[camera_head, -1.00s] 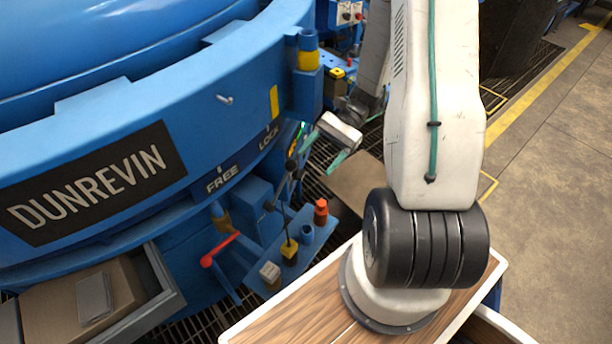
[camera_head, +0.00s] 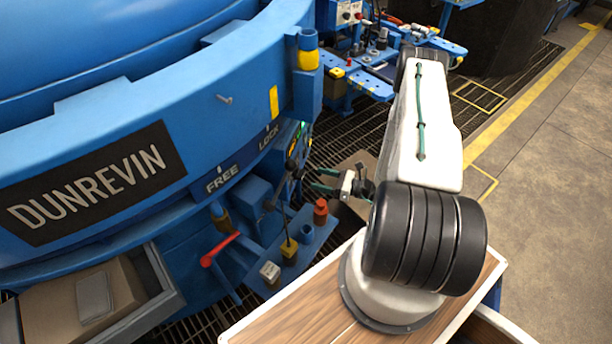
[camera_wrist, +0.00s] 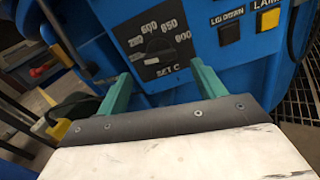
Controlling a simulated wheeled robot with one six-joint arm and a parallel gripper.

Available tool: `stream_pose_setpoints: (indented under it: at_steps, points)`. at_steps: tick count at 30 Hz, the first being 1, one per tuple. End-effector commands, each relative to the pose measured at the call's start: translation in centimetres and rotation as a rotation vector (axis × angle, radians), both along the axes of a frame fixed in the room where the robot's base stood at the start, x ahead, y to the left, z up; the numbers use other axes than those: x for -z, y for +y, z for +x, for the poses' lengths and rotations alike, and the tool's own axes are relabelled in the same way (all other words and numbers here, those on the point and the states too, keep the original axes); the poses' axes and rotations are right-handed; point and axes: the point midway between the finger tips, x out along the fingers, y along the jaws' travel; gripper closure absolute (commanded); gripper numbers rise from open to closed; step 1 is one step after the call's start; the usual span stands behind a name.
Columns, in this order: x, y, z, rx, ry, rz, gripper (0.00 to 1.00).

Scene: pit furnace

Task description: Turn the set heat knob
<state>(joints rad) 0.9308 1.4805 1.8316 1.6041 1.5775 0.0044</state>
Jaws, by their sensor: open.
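The set heat knob (camera_wrist: 158,43) is a dark round knob on a black dial plate marked with numbers and "SET C". It sits on a blue panel (camera_wrist: 221,62) in the wrist view. My gripper (camera_wrist: 161,70) is open, with its two green fingers spread to the left and right below the knob. Nothing is between the fingers, and they look apart from the knob. The knob's pointer is too dark to read. In the head view my gripper (camera_head: 318,181) is beside the furnace's blue side, and the knob is hidden there.
A blue bracket (camera_head: 300,245) with an orange-red cap (camera_head: 320,211), a red-handled lever (camera_head: 220,249) and thin dark rods stands near my gripper. Open grating lies beyond.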

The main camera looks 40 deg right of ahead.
Motion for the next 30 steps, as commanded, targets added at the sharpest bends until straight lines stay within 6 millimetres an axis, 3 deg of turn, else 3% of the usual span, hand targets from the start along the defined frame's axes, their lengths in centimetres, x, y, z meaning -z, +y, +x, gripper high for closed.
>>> stream_pose_setpoints:
  at_steps: [9,21,22,27,30]
  points:
    - [0.0,2.9,4.0,-0.005,0.000,-0.001,0.31]
    - [0.0,3.5,4.9,-0.003,0.001,-0.001,0.31]
    - [0.0,3.5,4.9,-0.003,0.001,-0.001,0.34]
    - [0.0,3.5,4.9,-0.004,0.001,-0.001,0.76]
    - [0.0,3.5,4.9,-0.004,0.001,-0.001,0.76]
